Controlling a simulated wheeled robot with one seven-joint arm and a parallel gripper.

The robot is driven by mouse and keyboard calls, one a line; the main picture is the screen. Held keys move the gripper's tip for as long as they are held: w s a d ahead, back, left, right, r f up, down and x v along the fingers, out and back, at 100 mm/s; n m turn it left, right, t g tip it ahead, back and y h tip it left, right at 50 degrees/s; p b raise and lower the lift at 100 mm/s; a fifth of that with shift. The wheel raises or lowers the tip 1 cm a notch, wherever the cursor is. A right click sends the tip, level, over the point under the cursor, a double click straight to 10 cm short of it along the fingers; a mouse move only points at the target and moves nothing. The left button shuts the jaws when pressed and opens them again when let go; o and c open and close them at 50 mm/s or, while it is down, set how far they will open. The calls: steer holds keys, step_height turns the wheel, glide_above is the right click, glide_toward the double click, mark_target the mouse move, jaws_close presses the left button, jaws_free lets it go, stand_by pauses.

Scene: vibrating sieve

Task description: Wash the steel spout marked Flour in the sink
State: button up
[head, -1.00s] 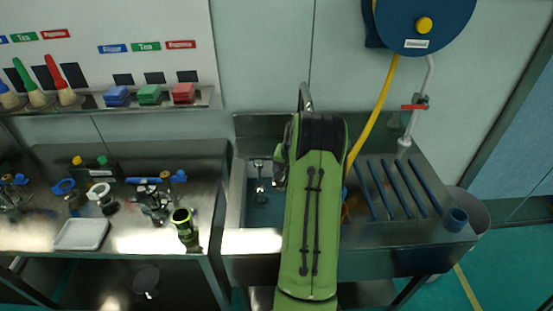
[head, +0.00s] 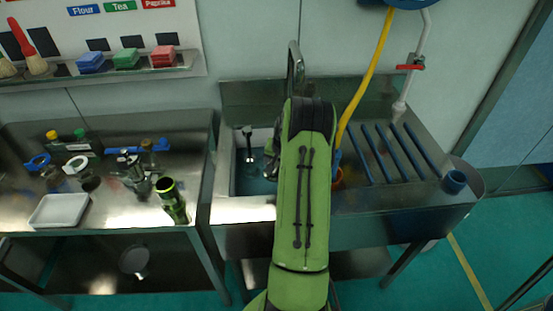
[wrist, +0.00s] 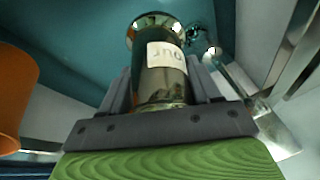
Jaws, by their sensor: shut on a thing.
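The steel spout (wrist: 165,75) is a shiny metal tube with a white label in the wrist view; only the letters "our" show, turned over. My gripper (wrist: 160,105) is shut on it, one dark finger on each side. The spout's wide round end points away from my gripper. The sink (head: 252,184) has a teal basin, seen left of my green arm in the head view. There my arm hides the spout, most of my gripper and part of the basin. Whether the spout touches the basin cannot be told.
A grey tap (head: 293,68) rises behind the sink. A yellow hose (head: 365,85) hangs to its right, beside a ribbed drainboard (head: 385,155). An orange container (wrist: 15,95) is close on the left in the wrist view. A table (head: 120,225) with several parts stands left.

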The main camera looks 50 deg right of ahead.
step_height(320, 180, down, 12)
steer(key=b, duration=0.8)
steer(key=shift+r, duration=0.1)
